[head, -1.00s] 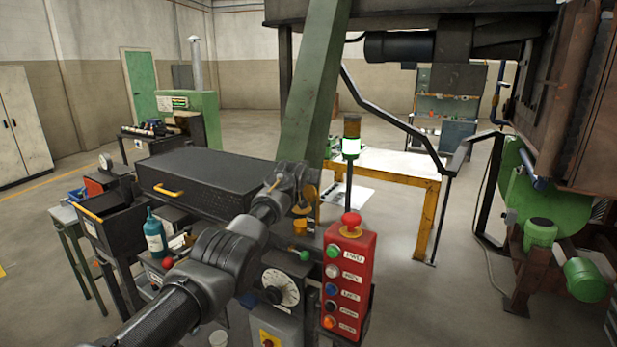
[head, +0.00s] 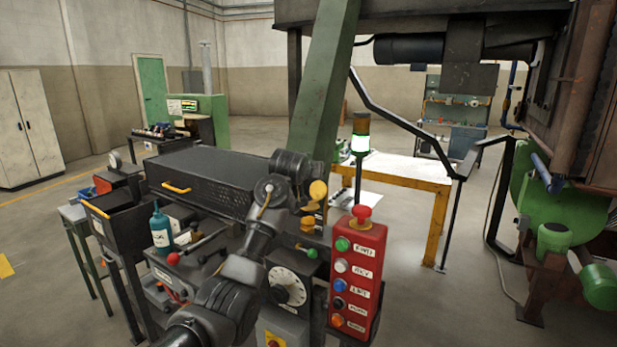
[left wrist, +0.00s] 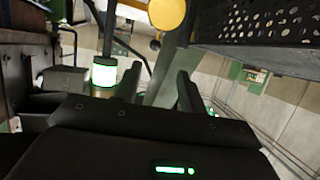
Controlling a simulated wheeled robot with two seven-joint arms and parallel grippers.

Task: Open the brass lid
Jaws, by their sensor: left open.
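A round brass-yellow disc (head: 318,190), which looks like the brass lid, stands face-on above the black bench, right beside my left wrist in the head view. It also shows at the top of the left wrist view (left wrist: 167,14), cut off by the frame edge. A smaller yellow piece (head: 307,224) sits below it. My left gripper (left wrist: 156,84) is open, with nothing seen between its two fingers. The disc lies beyond the fingertips in the left wrist view, apart from them. In the head view my own arm hides the fingers. My right gripper is not in view.
A red button box (head: 356,270) and a signal lamp (head: 360,145) stand just right of the bench. A perforated black cover (head: 205,175) lies left of my wrist. A teal bottle (head: 161,230), levers and a dial (head: 289,287) are near my forearm. A green post (head: 325,90) rises behind.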

